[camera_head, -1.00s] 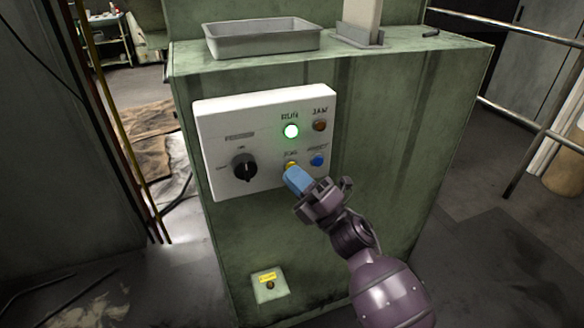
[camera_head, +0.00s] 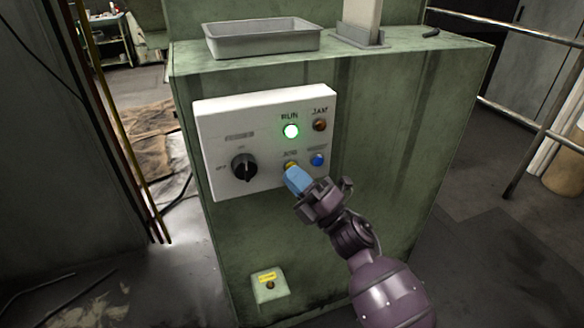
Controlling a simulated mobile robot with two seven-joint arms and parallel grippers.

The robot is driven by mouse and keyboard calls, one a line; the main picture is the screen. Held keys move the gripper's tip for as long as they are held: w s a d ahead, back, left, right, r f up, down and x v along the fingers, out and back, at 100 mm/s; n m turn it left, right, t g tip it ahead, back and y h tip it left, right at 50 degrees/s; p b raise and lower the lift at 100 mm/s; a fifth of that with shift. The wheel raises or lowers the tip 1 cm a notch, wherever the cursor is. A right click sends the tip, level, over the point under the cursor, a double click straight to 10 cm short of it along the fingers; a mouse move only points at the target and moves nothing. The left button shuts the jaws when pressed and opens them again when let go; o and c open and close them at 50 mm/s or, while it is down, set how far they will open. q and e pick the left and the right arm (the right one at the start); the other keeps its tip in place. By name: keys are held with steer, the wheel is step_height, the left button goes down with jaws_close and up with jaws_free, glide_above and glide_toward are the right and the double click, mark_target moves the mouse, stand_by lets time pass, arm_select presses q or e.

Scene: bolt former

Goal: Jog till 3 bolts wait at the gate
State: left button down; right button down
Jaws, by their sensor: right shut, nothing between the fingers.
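A white control panel (camera_head: 222,122) is mounted on the front of the green machine (camera_head: 385,130). Its green RUN lamp (camera_head: 291,131) is lit and its JAM lamp (camera_head: 320,125) is dark. My right gripper (camera_head: 297,181) is shut and empty, its blue fingertips at the yellow jog button (camera_head: 291,165). The fingertips partly cover the button, so I cannot tell whether it is pressed. A blue button (camera_head: 318,160) is to the right and a black selector knob (camera_head: 244,167) to the left. No bolts or gate are visible. My left gripper is out of view.
A grey metal tray (camera_head: 262,50) sits on top of the machine, with a pale upright post (camera_head: 361,20) beside it. Metal railings (camera_head: 540,130) stand at the right.

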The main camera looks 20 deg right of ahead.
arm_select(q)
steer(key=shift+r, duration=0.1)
arm_select(e)
steer(key=shift+s, duration=0.2)
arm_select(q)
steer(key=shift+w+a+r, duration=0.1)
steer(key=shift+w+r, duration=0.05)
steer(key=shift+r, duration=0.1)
arm_select(e)
steer(key=shift+s, duration=0.75)
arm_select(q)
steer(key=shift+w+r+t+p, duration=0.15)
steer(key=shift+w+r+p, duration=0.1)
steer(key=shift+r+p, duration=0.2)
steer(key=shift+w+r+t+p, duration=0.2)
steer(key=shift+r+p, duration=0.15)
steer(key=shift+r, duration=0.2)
arm_select(e)
steer(key=s, duration=0.4)
steer(key=shift+s+d, duration=0.1)
steer(key=shift+s, duration=0.3)
